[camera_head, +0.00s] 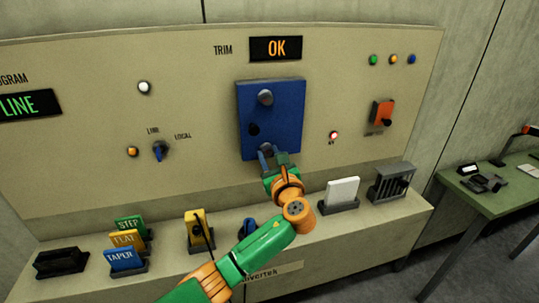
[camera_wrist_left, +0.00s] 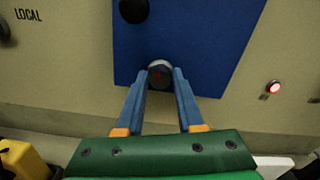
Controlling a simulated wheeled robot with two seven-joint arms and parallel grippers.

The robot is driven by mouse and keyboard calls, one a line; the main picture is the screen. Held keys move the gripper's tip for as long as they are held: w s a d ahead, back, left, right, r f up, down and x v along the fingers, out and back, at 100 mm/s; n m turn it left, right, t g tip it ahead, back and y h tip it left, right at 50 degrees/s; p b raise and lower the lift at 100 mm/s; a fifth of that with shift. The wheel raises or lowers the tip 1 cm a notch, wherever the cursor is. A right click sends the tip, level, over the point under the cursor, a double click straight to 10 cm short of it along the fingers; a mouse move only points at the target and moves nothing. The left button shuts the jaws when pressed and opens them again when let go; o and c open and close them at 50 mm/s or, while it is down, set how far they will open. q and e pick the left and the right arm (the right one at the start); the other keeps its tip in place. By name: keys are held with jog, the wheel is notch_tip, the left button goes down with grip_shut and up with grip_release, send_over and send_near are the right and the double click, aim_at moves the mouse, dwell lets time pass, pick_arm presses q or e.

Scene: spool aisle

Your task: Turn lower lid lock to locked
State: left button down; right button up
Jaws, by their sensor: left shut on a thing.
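The blue lid (camera_head: 280,118) is a flat rectangular panel on the beige console face. A round grey upper knob (camera_head: 265,97) sits near its top. The lower lid lock (camera_wrist_left: 159,73) is a round grey knob with a small red mark at the lid's bottom edge. My left gripper (camera_head: 266,154) reaches up to it. In the left wrist view its blue fingers (camera_wrist_left: 160,84) are shut on the lock, one on each side. In the head view the fingers mostly hide the lock. The lock's exact turn angle is hard to tell. My right gripper is in neither view.
A dark knob (camera_head: 253,130) sits on the lid's left side. A red-lit button (camera_head: 334,135) and an orange switch (camera_head: 382,112) are to the right. The ledge below holds coloured cards (camera_head: 122,260), a yellow piece (camera_head: 198,228), a white card (camera_head: 342,192) and a dark rack (camera_head: 391,183).

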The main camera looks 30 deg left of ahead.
pick_arm(q)
jog(key=n, duration=0.2)
jog(key=shift+f+n, duration=0.15)
jog(key=shift+n, duration=0.25)
jog(key=n+b, duration=0.1)
jog(key=n, duration=0.2)
jog(key=shift+f+n+b, duration=0.1)
jog(key=shift+n+b, duration=0.2)
jog(key=n+b, duration=0.2)
jog(key=n, duration=0.2)
jog(key=shift+n+b, duration=0.45)
jog(key=shift+n, duration=0.65)
jog(key=c, duration=0.5)
grip_release()
